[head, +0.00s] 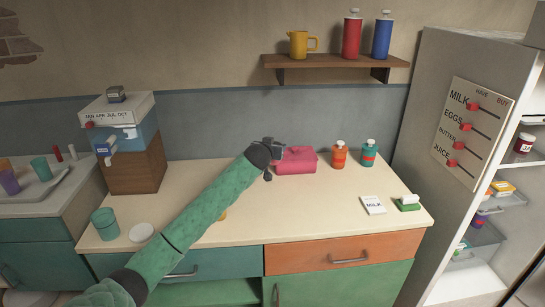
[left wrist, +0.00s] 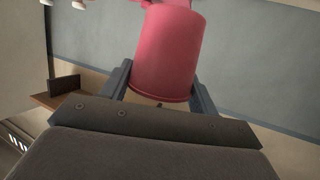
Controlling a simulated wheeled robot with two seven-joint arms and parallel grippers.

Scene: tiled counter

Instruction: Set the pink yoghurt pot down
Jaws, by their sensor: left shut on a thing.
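My left gripper (head: 268,166) is over the back middle of the counter. In the left wrist view its two fingers (left wrist: 160,92) are shut on the sides of the pink yoghurt pot (left wrist: 168,52), a smooth tapered pink cylinder. In the head view a pink-red shape (head: 297,161) shows just right of the gripper; I cannot tell there which part is the pot and which is something behind it. Whether the pot touches the counter is hidden. My right gripper is in neither view.
Orange (head: 339,154) and teal (head: 369,153) bottles stand right of the gripper. A milk card (head: 373,205) and a green block (head: 408,203) lie farther right. A teal canister (head: 105,223) and white disc (head: 142,232) are front left. The counter (head: 300,215) is clear at centre front.

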